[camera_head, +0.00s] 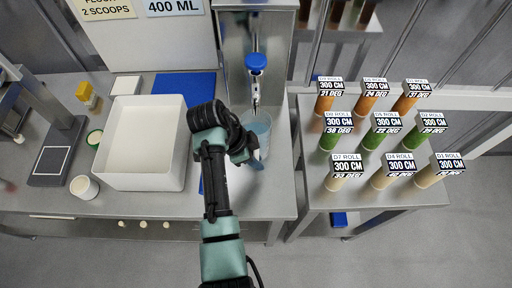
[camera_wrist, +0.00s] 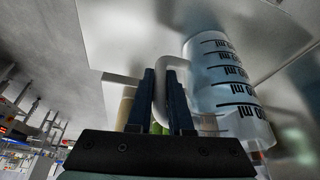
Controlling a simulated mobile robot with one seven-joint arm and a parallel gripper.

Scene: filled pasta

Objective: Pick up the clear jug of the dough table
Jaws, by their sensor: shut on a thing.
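The clear jug (camera_head: 260,128) stands on the metal table under the tap in the head view, partly hidden by my gripper (camera_head: 245,158). In the wrist view the jug (camera_wrist: 224,85) fills the right side, with dark measuring marks on its wall and a pale handle (camera_wrist: 161,85). My gripper's two dark fingers (camera_wrist: 165,100) are shut on the handle, one on each side. I cannot tell whether the jug's base touches the table.
A metal dispenser with a blue-topped tap (camera_head: 256,63) stands right behind the jug. A white bin (camera_head: 140,178) and a blue mat (camera_head: 190,86) are to the left. Several labelled dough rolls (camera_head: 342,175) stand on a separate table to the right, past a gap.

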